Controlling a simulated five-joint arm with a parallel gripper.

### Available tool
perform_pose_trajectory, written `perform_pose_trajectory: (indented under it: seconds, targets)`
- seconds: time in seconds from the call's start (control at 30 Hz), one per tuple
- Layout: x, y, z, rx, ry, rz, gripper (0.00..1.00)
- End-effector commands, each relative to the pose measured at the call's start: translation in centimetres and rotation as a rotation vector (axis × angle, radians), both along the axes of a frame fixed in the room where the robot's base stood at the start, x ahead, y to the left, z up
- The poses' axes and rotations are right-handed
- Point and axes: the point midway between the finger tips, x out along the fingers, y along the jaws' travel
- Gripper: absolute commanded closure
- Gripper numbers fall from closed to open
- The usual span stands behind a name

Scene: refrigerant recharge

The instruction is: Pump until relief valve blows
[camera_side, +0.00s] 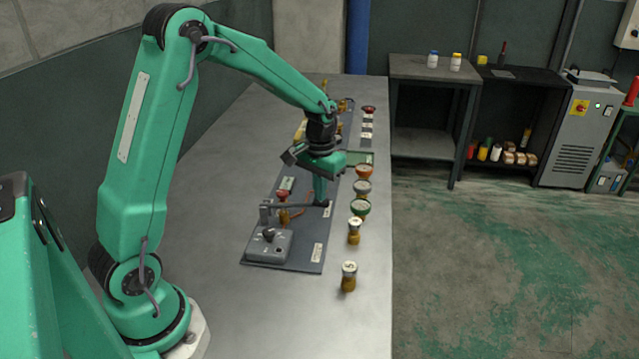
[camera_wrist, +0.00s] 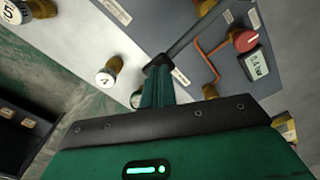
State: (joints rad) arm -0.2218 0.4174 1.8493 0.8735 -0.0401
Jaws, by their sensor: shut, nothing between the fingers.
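A grey pump lever (camera_side: 290,207) runs from a pivot post on the dark panel to a black knob (camera_side: 327,204) at its right end. The lever also shows in the wrist view (camera_wrist: 195,35). My gripper (camera_side: 321,202) points down at the knob end, with its fingers shut and nothing held. In the wrist view the fingertips (camera_wrist: 157,75) overlap the black knob; whether they touch it I cannot tell. A red valve knob (camera_side: 283,194) sits behind the lever, with a small display (camera_wrist: 257,63) and an orange pipe (camera_wrist: 205,52) near it. I cannot tell which part is the relief valve.
A grey box with a black dial (camera_side: 269,241) stands at the panel's near end. The near part of the metal table (camera_side: 300,310) is clear.

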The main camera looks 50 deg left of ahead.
Motion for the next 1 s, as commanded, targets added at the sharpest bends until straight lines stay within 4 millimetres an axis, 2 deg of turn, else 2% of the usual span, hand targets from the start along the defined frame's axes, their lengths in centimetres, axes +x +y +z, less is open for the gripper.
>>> perform_pose_trajectory:
  seconds: [0.7,1.0]
  targets:
    - [-0.1,0.0,-2.6,-0.001,0.004,0.001,1.00]
    - [0.0,0.0,-1.4,0.000,0.001,0.001,1.00]
